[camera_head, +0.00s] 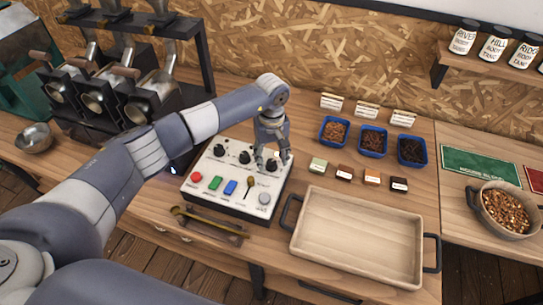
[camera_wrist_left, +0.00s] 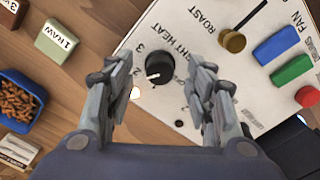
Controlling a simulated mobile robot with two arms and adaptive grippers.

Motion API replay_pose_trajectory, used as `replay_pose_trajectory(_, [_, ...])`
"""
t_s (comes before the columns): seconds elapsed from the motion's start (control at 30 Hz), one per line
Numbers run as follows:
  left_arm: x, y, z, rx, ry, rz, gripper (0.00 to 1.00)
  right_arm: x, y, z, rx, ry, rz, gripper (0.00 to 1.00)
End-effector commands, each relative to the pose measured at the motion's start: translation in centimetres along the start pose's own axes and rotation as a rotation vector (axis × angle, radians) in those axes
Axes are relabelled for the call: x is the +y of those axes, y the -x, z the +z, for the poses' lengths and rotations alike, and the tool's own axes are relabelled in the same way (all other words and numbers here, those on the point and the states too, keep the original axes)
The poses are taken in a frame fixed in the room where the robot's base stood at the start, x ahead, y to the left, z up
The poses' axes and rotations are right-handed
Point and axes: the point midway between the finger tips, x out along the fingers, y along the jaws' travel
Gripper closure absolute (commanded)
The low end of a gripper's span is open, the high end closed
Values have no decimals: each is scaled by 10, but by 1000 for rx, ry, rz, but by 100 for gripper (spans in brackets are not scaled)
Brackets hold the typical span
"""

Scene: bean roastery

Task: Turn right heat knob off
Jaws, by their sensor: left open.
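The white control panel (camera_head: 228,205) stands on the wooden bench and has a row of black knobs along its back. The right heat knob (camera_wrist_left: 158,68) is black and round with a white pointer mark; numbers and part of the "RIGHT HEAT" label are beside it. My left gripper (camera_head: 271,158) points down over the panel's back right corner. In the left wrist view my left gripper (camera_wrist_left: 160,72) is open, with one finger on each side of the knob and a gap to it. In the head view the fingers partly hide this knob. My right gripper is out of view.
Two other black knobs (camera_head: 245,157) (camera_head: 219,150) sit left of it. In front are coloured buttons (camera_head: 230,187) and a brass lever (camera_head: 249,187). An empty wooden tray (camera_head: 357,240) lies right. Blue bean trays (camera_head: 373,141) stand behind labelled blocks (camera_head: 344,174). Roasters (camera_head: 100,95) stand left.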

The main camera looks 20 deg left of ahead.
Motion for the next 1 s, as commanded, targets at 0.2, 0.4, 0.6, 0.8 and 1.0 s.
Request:
replay_pose_trajectory(0.2, [0, -12, 0, 0, -1, 1, 51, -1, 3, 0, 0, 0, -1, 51])
replay_pose_trajectory(0.4, [0, -13, 0, 0, -1, 1, 51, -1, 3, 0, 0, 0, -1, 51])
replay_pose_trajectory(0.6, [0, -13, 0, 0, 0, 1, 89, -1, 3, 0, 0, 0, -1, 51])
replay_pose_trajectory(0.8, [0, -13, 0, 0, 1, 1, 96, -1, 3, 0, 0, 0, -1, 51])
replay_pose_trajectory(1.0, [0, -14, 0, 0, 31, 1, 96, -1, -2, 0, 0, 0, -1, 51])
